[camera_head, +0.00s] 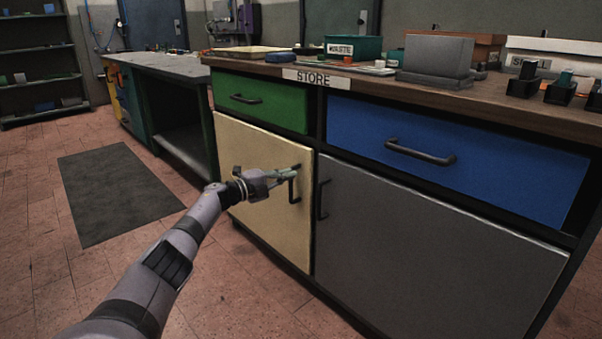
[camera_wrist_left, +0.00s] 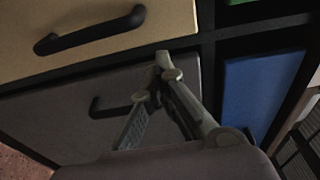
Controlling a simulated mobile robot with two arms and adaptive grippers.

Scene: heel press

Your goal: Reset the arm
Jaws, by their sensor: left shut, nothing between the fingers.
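My left gripper (camera_head: 288,173) is shut and empty, in front of the cream door (camera_head: 250,187) of the workbench cabinet, close to its black handle (camera_head: 295,185). From the head view I cannot tell if it touches the handle. In the left wrist view the shut fingers (camera_wrist_left: 158,82) stand near the seam between the cream door (camera_wrist_left: 75,25) and the grey door (camera_wrist_left: 60,105), with the cream door's handle (camera_wrist_left: 90,30) apart from them. Both doors look closed. My right gripper is not in view.
A green drawer (camera_head: 262,99) and a blue drawer (camera_head: 455,160) sit above the doors, both closed. The wooden bench top (camera_head: 505,95) carries a green bin (camera_head: 353,47) and grey blocks (camera_head: 438,57). A dark mat (camera_head: 115,190) lies on open floor at left.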

